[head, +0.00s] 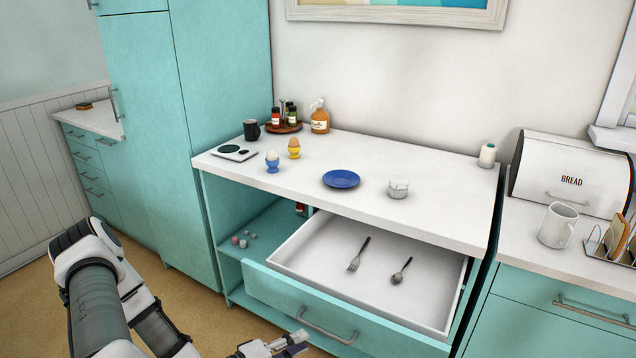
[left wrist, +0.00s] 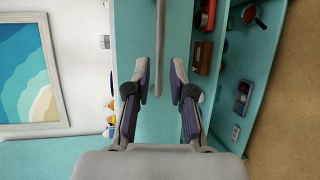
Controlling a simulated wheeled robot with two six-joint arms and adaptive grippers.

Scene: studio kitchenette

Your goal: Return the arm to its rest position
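My left arm (head: 105,290) comes in from the lower left in the head view. My left gripper (head: 298,345) is at the bottom edge, in front of the open drawer (head: 300,265) and close to its metal handle (head: 328,326). In the left wrist view the two fingers (left wrist: 160,88) stand apart with nothing held between them. A pale bar (left wrist: 160,45) crosses the teal panel beyond the fingertips; I cannot tell whether it touches them. My right gripper is not in view.
The drawer sticks out from the counter and holds a fork (head: 358,254) and a spoon (head: 401,270). A blue plate (head: 341,179), two egg cups and a jar (head: 398,188) stand on the counter. A tall teal cabinet (head: 150,130) is at the left. The floor by my arm is clear.

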